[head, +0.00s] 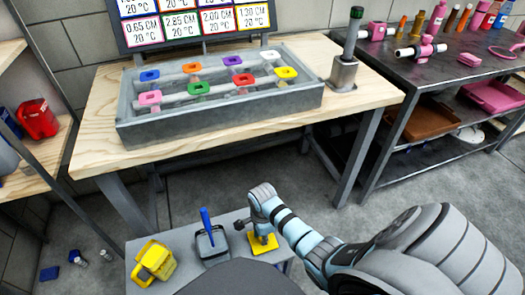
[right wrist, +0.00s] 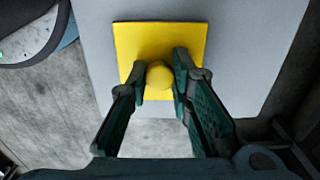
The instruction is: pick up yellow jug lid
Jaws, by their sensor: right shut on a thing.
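The yellow jug lid (head: 268,245) is a flat square plate with a round knob. It lies at the right part of a low grey bench in the head view. In the right wrist view the yellow jug lid (right wrist: 190,40) fills the top middle, over the grey surface. My right gripper (right wrist: 160,78) is shut on its knob, with one finger on each side. In the head view my right gripper (head: 252,228) reaches down onto the lid and hides part of it. My left gripper is not in view.
A grey container with a blue handle (head: 209,240) stands between jug and lid on the low bench (head: 228,219). Behind is a wooden table (head: 97,134) with a grey tray (head: 220,121) of coloured square pieces. A dark shelf (head: 455,62) stands at right.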

